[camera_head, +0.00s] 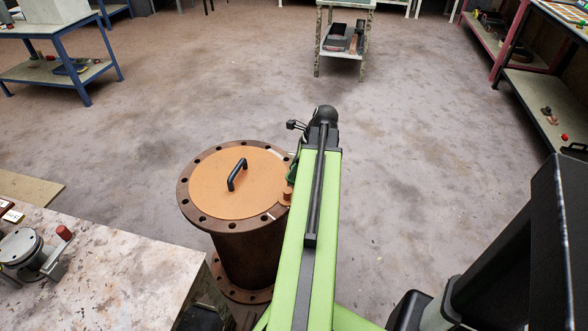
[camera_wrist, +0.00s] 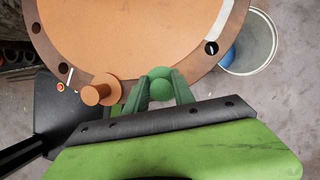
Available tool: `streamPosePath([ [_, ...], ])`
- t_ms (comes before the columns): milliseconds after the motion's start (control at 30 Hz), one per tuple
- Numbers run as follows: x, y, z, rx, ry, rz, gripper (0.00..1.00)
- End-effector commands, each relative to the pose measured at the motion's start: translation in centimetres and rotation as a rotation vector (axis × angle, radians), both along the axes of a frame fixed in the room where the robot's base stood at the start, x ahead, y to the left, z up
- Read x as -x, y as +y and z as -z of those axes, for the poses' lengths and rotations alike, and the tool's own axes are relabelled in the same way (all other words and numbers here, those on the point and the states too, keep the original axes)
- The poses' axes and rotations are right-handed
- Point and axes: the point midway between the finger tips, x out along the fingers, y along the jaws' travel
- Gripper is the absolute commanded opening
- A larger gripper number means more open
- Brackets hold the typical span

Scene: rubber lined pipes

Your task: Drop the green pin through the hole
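The green pin (camera_wrist: 160,88) has a rounded head and sits between the two fingertips of my gripper (camera_wrist: 158,90) in the wrist view. The fingers look closed on it, at the edge of the pipe flange. In the head view my arm hides most of the gripper, and only a bit of green shows by the flange's right edge. The brown flange (camera_head: 196,208) has several bolt holes around its rim. One open hole (camera_wrist: 211,47) shows to the right of the pin in the wrist view. Whether a hole lies directly under the pin is hidden.
An orange lid (camera_head: 212,184) with a black handle (camera_head: 237,175) covers the pipe. An orange knob (camera_wrist: 101,90) stands left of the pin. A bucket (camera_wrist: 249,47) stands on the floor beyond the flange. A worktable (camera_head: 110,270) is at the near left.

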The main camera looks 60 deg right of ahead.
Motion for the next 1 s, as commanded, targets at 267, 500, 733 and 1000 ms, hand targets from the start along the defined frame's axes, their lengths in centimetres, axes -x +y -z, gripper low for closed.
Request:
streamPosePath([
  [267, 0.0, 0.0, 0.0, 0.000, 0.000, 0.000, 0.48],
  [500, 0.2, -0.1, -1.1, 0.000, 0.000, 0.001, 0.48],
  [733, 1.9, -0.9, -6.2, 0.000, 0.000, 0.001, 0.48],
  [1000, 4.2, -1.8, -12.2, 0.000, 0.000, 0.001, 0.48],
])
